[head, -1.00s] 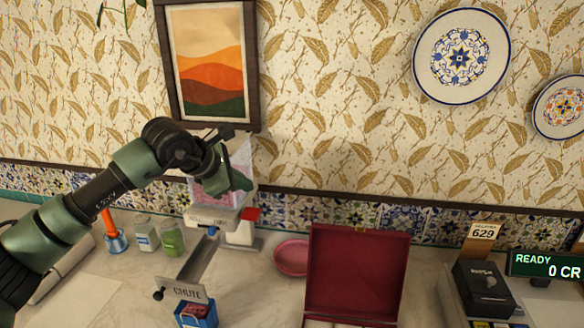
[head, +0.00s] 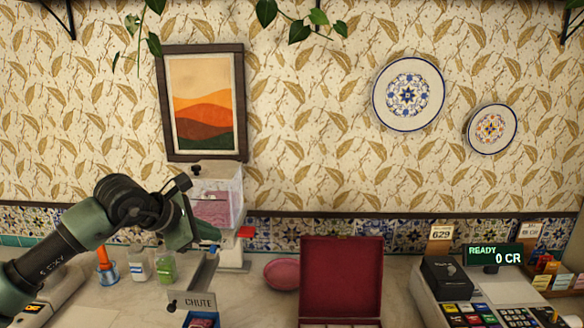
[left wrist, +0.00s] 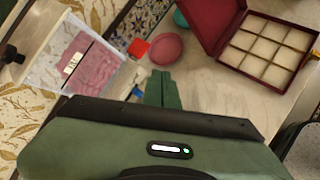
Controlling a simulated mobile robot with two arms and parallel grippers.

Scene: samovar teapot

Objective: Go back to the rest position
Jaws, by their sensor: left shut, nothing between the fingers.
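My left gripper (head: 212,233) is in the head view at the left, raised in front of the clear dispenser (head: 222,200) with pink contents. Its green fingers are together with nothing between them. In the left wrist view the closed fingers of the left gripper (left wrist: 163,90) point over the counter, apart from the pink dish (left wrist: 168,48). My right gripper is in neither view.
An open dark red box (head: 340,275) stands at the middle front; the left wrist view shows its empty-looking compartments. A chute (head: 192,302) and small jars (head: 165,268) are at left. A cash register (head: 480,290) is at right. Wall plates hang behind.

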